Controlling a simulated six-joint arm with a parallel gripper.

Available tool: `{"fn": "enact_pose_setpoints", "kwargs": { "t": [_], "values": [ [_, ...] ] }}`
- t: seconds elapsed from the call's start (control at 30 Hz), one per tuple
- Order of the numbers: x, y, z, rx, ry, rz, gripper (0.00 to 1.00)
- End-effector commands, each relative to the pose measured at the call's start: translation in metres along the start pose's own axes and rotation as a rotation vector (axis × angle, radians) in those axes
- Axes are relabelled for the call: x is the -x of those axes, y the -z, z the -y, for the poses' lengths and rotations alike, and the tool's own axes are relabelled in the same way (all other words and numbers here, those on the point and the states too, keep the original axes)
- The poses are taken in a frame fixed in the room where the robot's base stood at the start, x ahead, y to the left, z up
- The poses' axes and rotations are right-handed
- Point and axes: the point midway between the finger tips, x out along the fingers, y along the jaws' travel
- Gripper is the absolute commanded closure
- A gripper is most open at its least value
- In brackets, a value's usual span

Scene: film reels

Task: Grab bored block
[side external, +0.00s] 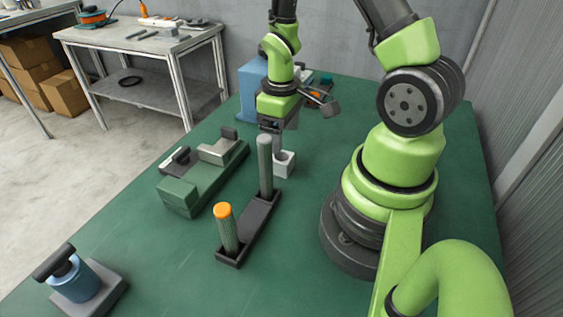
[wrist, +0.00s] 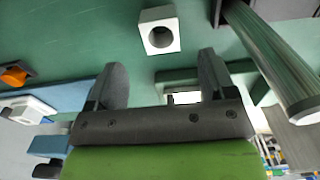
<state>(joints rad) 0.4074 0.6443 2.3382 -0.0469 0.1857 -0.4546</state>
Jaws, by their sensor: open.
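The bored block (side external: 284,164) is a small pale grey cube with a round dark hole. It stands on the green tabletop, just right of the grey-green rod in the side view. In the wrist view the bored block (wrist: 176,41) lies beyond my fingertips, roughly in line with the gap between them. My gripper (side external: 275,135) is above and close to the block, partly behind the rod's top in the side view. In the wrist view my gripper (wrist: 162,62) has its two grey fingers wide apart with nothing held between them.
The upright grey-green rod (side external: 265,165) stands in a dark tray (side external: 258,213) beside the block, with an orange-topped cylinder (side external: 226,229) at its near end. A green vise-like fixture (side external: 185,192) is left. A blue box (side external: 250,92) stands behind.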

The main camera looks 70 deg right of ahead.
Motion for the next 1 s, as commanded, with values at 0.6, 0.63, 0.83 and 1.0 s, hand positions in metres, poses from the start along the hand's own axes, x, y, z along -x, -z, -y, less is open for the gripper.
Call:
{"fn": "enact_pose_setpoints", "kwargs": {
  "t": [0.6, 0.63, 0.83, 1.0],
  "values": [
    [-0.061, -0.002, 0.001, -0.001, 0.001, 0.002, 0.23],
    [-0.063, -0.002, 0.001, -0.001, 0.001, 0.002, 0.23],
    [-0.067, -0.001, 0.001, -0.001, -0.001, -0.001, 0.23],
    [-0.067, -0.001, 0.001, -0.001, -0.001, -0.001, 0.4]
  ]
}}
